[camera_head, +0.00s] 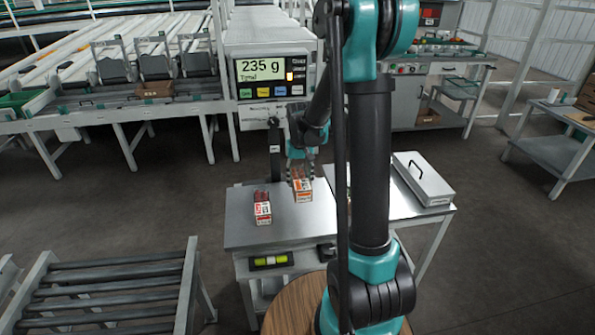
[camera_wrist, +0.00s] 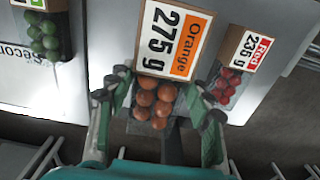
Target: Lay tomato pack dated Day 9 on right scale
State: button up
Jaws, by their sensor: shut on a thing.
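My gripper (camera_head: 301,178) is shut on a tomato pack with an Orange 275 g label (camera_wrist: 175,38); orange-red tomatoes (camera_wrist: 153,102) show between the fingers (camera_wrist: 160,98) in the wrist view. In the head view this held pack (camera_head: 303,190) is over the steel top (camera_head: 290,232); its clearance is hard to judge. A Red 235 g pack (camera_wrist: 247,52) rests on that top, left of the held pack in the head view (camera_head: 262,208). A pack of green tomatoes (camera_wrist: 45,35) lies at the left of the wrist view. No Day date is readable. My arm hides much of the right-hand surface.
A scale display (camera_head: 272,77) reads 235 g Total. A pale box with a black handle (camera_head: 423,178) stands on the right-hand table. A roller conveyor (camera_head: 110,290) is at front left. Printed lettering, partly readable as "Second", lies by the green pack.

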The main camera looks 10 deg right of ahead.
jog(key=shift+w+f, duration=0.1)
jog(key=shift+f, duration=3.95)
jog(key=shift+f, duration=0.35)
jog(key=o, duration=1.5)
jog(key=shift+c, duration=0.2)
notch_tip(320, 180, up, 12)
